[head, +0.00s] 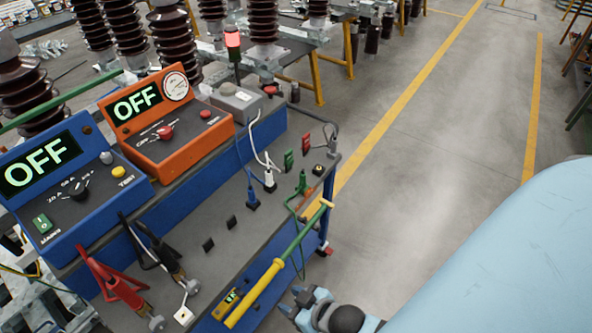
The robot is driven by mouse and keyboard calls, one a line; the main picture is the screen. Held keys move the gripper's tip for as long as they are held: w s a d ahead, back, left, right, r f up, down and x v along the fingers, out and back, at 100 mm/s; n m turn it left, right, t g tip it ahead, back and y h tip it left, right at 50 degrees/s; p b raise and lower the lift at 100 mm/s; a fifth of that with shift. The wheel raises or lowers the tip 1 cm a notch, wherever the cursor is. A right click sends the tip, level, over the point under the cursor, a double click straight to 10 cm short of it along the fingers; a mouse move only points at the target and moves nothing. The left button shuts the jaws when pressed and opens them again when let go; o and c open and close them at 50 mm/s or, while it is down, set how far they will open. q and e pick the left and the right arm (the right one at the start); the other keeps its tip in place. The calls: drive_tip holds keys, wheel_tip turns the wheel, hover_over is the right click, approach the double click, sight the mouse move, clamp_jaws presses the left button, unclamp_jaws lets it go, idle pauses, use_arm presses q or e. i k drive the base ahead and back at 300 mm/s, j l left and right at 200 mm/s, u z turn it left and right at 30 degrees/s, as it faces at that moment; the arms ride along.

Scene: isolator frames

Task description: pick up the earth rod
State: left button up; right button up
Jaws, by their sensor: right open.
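The earth rod (293,244) is a long rod with a thick yellow handle at its lower end and a green upper part with a yellow tip. It lies slanted across the right part of the test bench (225,240), near its edge, and a thin green cable runs beside its upper part. My right gripper (292,301) is at the bottom of the head view, right of the rod's handle. It is open and empty, with a visible gap to the rod. My left gripper is not in view.
A blue console (75,190) and an orange console (165,130), both reading OFF, stand on the bench. Red clamps (115,285), black clamps (160,255) and plugged cables crowd its top. A red lamp (233,40) glows behind. The floor (430,150) to the right is clear.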

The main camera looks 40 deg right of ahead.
sight(279, 264)
drive_tip(key=l, duration=0.9)
drive_tip(key=k+l, duration=0.1)
drive_tip(key=l, duration=0.85)
